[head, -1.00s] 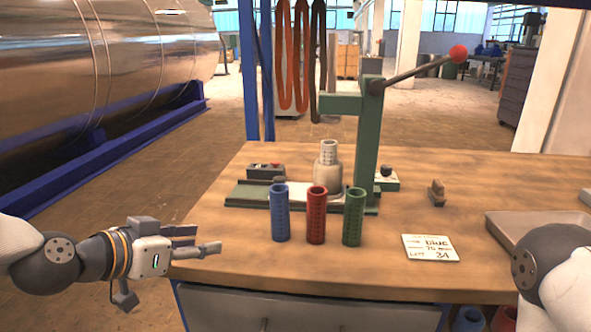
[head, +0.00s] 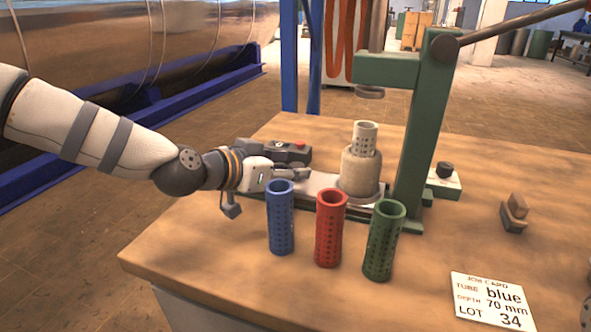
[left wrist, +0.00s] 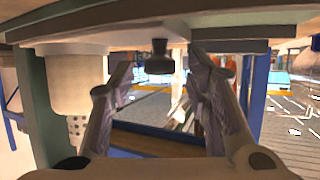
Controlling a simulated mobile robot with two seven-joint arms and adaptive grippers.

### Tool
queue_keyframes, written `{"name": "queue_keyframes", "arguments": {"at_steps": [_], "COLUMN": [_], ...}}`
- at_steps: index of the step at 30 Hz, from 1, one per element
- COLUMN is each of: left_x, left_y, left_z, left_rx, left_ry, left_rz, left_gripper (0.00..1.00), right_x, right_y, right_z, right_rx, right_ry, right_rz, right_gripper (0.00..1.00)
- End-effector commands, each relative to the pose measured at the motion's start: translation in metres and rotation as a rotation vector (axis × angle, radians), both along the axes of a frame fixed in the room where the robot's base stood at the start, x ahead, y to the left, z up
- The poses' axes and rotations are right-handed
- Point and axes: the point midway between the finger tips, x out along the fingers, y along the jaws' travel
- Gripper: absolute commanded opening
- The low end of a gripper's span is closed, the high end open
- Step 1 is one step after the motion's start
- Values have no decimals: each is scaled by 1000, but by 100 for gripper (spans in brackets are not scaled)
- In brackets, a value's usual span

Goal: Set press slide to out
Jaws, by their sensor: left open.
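The green press (head: 415,140) stands on the bench, with its ram (head: 369,92) above a pale holder (head: 361,172) that has a light perforated tube (head: 365,138) in its top. The holder sits near the post, on the light slide (head: 318,184) low in the press base. My left gripper (head: 292,181) is at the slide's left end, low over the base, and open. In the left wrist view, a dark knob (left wrist: 159,57) shows between the two spread fingers (left wrist: 160,92), with gaps on both sides. In the head view the gripper hides the knob. My right gripper is not in view.
Blue (head: 281,217), red (head: 329,229) and green (head: 382,241) perforated tubes stand in front of the press, close to my left gripper. A job card (head: 492,300) and a small brown block (head: 514,212) lie right.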

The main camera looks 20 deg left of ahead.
Motion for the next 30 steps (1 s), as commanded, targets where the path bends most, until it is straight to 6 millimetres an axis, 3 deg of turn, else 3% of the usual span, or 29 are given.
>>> {"name": "queue_keyframes", "arguments": {"at_steps": [4, 11, 17, 18, 25, 30], "left_x": [11, 12, 12, 12, 12, 14], "left_y": [-5, -6, -6, -6, 0, 27], "left_z": [-4, -2, -2, -2, -1, 1], "left_rx": [0, 0, -1, -1, -3, -4], "left_ry": [-1, -4, -4, -4, -5, -8], "left_rz": [0, -1, 0, 0, 2, 5], "left_gripper": [44, 44, 3, 0, 0, 0], "right_x": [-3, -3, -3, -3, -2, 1], "right_y": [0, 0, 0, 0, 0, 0], "right_z": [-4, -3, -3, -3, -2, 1], "right_rx": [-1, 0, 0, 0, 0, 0], "right_ry": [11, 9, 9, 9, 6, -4], "right_rz": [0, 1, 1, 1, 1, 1], "right_gripper": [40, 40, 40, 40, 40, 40]}}
